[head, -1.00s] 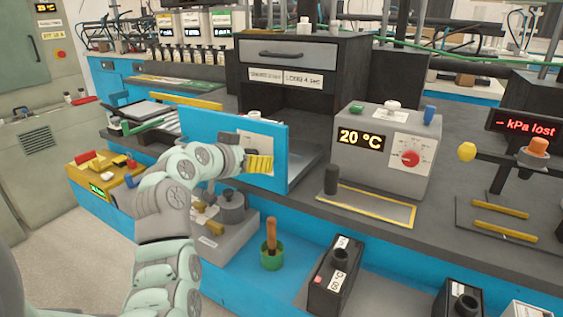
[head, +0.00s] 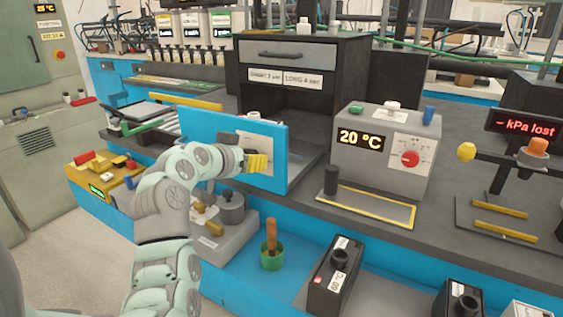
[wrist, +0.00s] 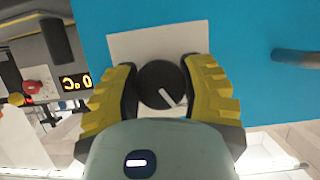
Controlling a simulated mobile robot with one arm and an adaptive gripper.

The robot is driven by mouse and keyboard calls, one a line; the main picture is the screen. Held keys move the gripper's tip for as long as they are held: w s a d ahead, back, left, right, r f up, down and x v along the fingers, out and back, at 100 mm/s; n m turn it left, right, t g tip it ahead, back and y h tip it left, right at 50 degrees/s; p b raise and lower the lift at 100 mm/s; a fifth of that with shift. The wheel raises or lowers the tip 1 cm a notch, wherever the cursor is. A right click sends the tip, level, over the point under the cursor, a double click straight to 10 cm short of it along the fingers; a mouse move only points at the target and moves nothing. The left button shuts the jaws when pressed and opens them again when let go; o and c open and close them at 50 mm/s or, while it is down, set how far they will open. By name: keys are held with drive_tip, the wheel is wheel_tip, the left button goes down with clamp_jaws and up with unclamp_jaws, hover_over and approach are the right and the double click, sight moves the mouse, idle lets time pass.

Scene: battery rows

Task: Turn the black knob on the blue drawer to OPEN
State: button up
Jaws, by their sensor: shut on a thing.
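The blue drawer front (head: 197,138) stands in the middle of the head view, with a white label plate on it. It also fills the upper part of the wrist view (wrist: 240,40). The black knob (wrist: 160,84) shows in the wrist view in front of the white plate, with a white pointer line slanting to the lower right in that picture. My gripper (wrist: 166,88) has its yellow ribbed fingers on both sides of the knob, shut on it. In the head view my gripper (head: 256,162) hides the knob. The plate's lettering cannot be read.
A grey box (head: 385,145) reading 20 °C with a red dial stands to the right. A dark cabinet (head: 352,85) is behind the blue front. A green cup (head: 271,260) with a wooden handle stands below. A metal bar handle (wrist: 296,57) sticks out beside the knob.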

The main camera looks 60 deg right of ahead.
drive_tip(key=n+g+b, duration=0.1)
drive_tip(key=n+g, duration=0.1)
drive_tip(key=n, duration=0.1)
drive_tip(key=shift+w+n+h, duration=0.1)
drive_tip(key=shift+n+h, duration=0.2)
drive_tip(key=n+g+h, duration=0.1)
drive_tip(key=n+g, duration=0.2)
drive_tip(key=n, duration=0.1)
drive_tip(key=shift+r+n+b, duration=0.1)
drive_tip(key=shift+n+b, duration=0.2)
drive_tip(key=shift+b, duration=0.05)
idle(0.6)
drive_tip(key=o, duration=1.2)
drive_tip(key=shift+s, duration=0.2)
drive_tip(key=v, duration=1.2)
drive_tip(key=shift+w+f, duration=0.1)
drive_tip(key=shift+f, duration=0.15)
